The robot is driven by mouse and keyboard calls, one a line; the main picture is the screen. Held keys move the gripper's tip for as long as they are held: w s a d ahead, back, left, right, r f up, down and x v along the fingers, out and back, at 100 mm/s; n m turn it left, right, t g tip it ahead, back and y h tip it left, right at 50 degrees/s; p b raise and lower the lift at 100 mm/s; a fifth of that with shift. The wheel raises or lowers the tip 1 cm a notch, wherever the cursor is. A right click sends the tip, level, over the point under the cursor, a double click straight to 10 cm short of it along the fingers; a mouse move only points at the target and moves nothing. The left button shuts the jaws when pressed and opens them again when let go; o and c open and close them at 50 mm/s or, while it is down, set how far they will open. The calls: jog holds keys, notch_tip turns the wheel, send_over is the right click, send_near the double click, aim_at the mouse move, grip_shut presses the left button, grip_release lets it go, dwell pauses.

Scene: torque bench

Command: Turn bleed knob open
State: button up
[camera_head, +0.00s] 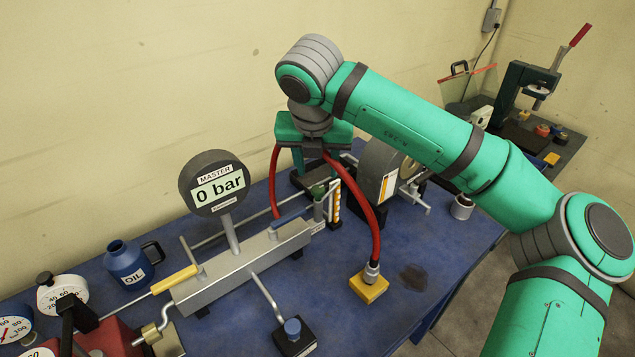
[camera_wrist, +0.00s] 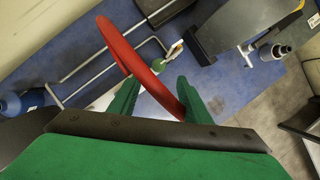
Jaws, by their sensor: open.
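My gripper (camera_head: 313,158) points down over the middle of the bench, above the far end of the grey pump block (camera_head: 235,265). In the wrist view my gripper (camera_wrist: 157,92) has its two green fingers apart, with nothing clearly held. A red hose (camera_head: 364,206) arches up close to the fingers; in the wrist view the hose (camera_wrist: 128,57) crosses in front of them. A small green knob (camera_head: 318,191) stands below the gripper in the head view. I cannot tell which is the bleed knob.
The master gauge (camera_head: 217,184), reading 0 bar, stands left of my gripper. A blue oil can (camera_head: 128,264) and smaller dials are further left. The hose ends at a yellow block (camera_head: 369,287). A grey dial device (camera_head: 378,172) is to the right. The bench's front right is mostly clear.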

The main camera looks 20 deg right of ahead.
aim_at(318, 188)
jog(key=x, duration=0.9)
jog(key=shift+a+f, duration=0.1)
jog(key=shift+w, duration=0.1)
jog(key=c, duration=1)
